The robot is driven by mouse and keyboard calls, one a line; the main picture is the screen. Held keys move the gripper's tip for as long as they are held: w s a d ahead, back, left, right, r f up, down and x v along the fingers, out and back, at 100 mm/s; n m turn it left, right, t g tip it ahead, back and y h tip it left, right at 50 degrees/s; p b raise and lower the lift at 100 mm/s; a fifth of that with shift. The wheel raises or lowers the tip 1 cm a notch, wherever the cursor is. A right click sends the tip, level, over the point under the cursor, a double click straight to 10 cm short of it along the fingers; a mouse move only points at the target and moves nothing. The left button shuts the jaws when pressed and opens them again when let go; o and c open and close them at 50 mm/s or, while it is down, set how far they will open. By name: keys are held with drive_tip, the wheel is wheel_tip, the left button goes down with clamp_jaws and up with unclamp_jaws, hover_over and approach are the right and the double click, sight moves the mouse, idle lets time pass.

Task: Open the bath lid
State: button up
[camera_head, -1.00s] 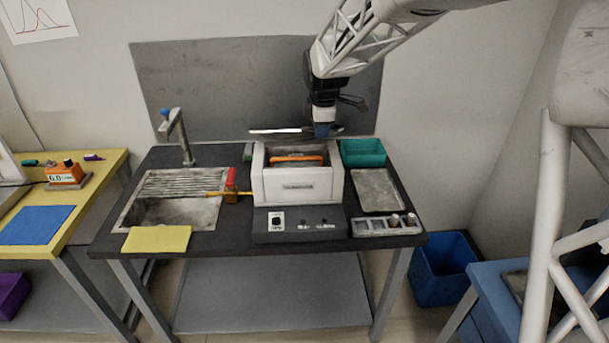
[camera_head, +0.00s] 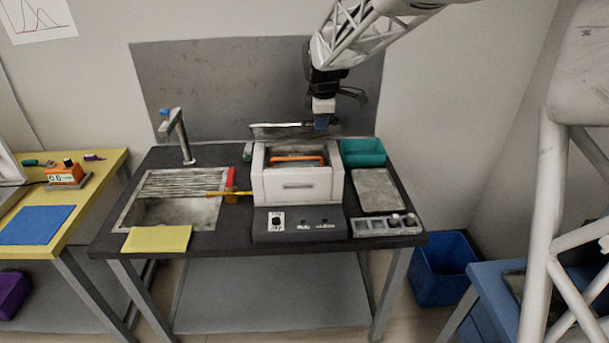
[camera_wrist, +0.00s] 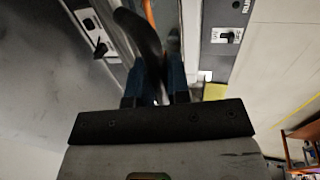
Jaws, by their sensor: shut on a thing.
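The white bath (camera_head: 297,186) stands in the middle of the dark bench, its top open, with an orange bar (camera_head: 297,158) showing inside. The bath lid (camera_head: 276,130) is a thin, light-edged panel raised at the back of the bath, seen nearly edge-on and steeply tilted. My gripper (camera_head: 322,122) is at the lid's right part, above the bath's rear. In the wrist view, the blue fingers of my gripper (camera_wrist: 155,85) are shut on a dark curved piece, which looks like the lid handle (camera_wrist: 144,40). The contact is partly hidden in the head view.
A sink with a tap (camera_head: 178,135) is left of the bath, with a yellow cloth (camera_head: 157,239) in front. A teal bin (camera_head: 363,152), a grey tray (camera_head: 377,190) and a small rack (camera_head: 386,226) are at right. A grey panel (camera_head: 220,90) stands behind the bench.

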drive_tip(key=shift+w+r+t, duration=0.3)
drive_tip(key=shift+w+r, duration=0.8)
drive_tip(key=shift+w, duration=0.05)
drive_tip(key=shift+w+r, duration=0.7)
drive_tip(key=shift+w, duration=0.25)
drive_tip(key=shift+w+r+t, duration=0.25)
drive_tip(key=shift+w+t, duration=0.05)
drive_tip(key=shift+w, duration=0.2)
drive_tip(key=shift+w+r+t, duration=0.15)
drive_tip(key=shift+w+r, duration=0.25)
drive_tip(key=shift+w, duration=0.35)
drive_tip(key=shift+w+r+t, duration=0.15)
drive_tip(key=shift+w+r, duration=0.25)
drive_tip(key=shift+w, duration=0.4)
drive_tip(key=shift+w+r+t, duration=0.15)
drive_tip(key=shift+w+r, duration=0.15)
drive_tip(key=shift+w, duration=0.5)
drive_tip(key=shift+w+r+t, duration=0.15)
drive_tip(key=shift+w+r, duration=0.1)
drive_tip(key=shift+w, duration=0.6)
